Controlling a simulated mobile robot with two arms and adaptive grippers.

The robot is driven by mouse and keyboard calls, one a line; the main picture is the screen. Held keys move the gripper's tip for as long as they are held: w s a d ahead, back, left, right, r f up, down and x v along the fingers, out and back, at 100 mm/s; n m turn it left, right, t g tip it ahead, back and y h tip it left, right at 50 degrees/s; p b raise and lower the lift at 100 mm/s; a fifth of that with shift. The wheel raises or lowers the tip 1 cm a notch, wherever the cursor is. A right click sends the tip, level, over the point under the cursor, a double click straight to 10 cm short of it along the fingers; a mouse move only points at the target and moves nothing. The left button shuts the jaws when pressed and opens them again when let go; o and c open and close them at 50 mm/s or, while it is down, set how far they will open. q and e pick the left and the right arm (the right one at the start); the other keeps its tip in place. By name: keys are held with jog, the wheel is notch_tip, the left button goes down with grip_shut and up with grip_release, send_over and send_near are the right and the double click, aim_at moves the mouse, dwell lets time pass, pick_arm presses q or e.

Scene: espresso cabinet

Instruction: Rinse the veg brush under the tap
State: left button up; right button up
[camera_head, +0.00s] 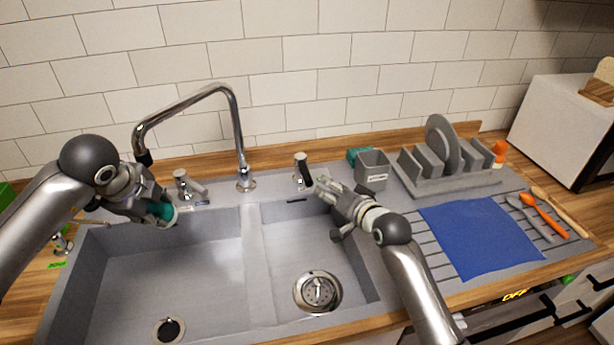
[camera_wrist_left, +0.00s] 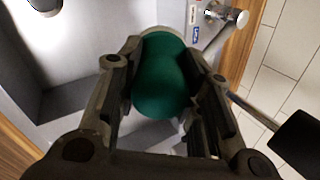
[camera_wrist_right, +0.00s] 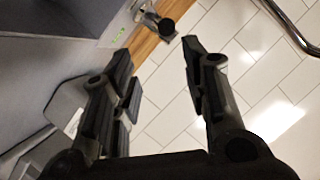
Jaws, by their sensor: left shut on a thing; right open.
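The veg brush (camera_head: 160,210), with a teal handle and a paler end, is held between the fingers of my left gripper (camera_head: 150,208) above the left basin's back edge. Its teal body (camera_wrist_left: 162,85) fills the jaws in the left wrist view; the bristles cannot be made out. The chrome tap (camera_head: 238,130) arches left, its black-tipped spout (camera_head: 143,158) just above and behind my left gripper. No water stream is visible. My right gripper (camera_head: 325,187) is open and empty near the right tap lever (camera_head: 303,168). That lever (camera_wrist_right: 160,22) also shows beyond the fingers in the right wrist view.
The double sink (camera_head: 255,245) lies below both arms. A left tap lever (camera_head: 187,185) stands behind the brush. A grey holder (camera_head: 371,170), dish rack (camera_head: 445,180) and blue cloth (camera_head: 480,238) are on the right. The tiled wall closes off the back.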

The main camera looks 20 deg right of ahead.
aim_at(311, 179)
jog(key=x, duration=0.4)
jog(key=a+x, duration=0.1)
jog(key=x, duration=0.7)
jog(key=shift+a+r, duration=0.15)
grip_shut()
dwell(0.3)
